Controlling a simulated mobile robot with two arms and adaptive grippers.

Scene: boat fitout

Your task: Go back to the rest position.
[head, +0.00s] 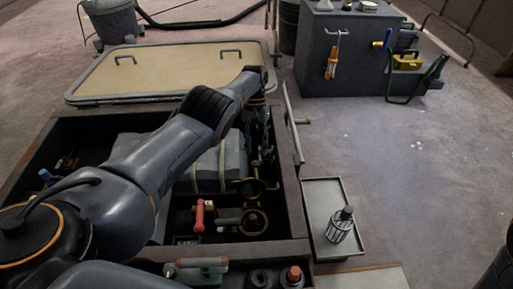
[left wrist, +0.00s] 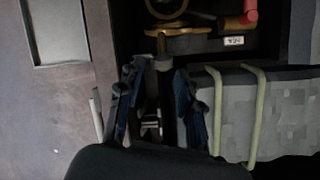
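My left arm reaches across an open, dark-walled compartment (head: 290,200). My left gripper (head: 265,150) points down inside it, near the right wall. In the left wrist view its two dark fingers (left wrist: 157,72) stand apart. A dark upright part with a brass-coloured piece (left wrist: 185,31) at its end shows between and beyond them; I cannot tell whether a finger touches it. My right gripper is not in view.
A grey block with pale straps (head: 222,165) lies left of the gripper. A red-handled tool (head: 199,215) and brass rings lie nearer. A grey tray (head: 318,193) holds a caged dark object (head: 340,226) at the right. A beige hatch panel (head: 180,68) lies behind.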

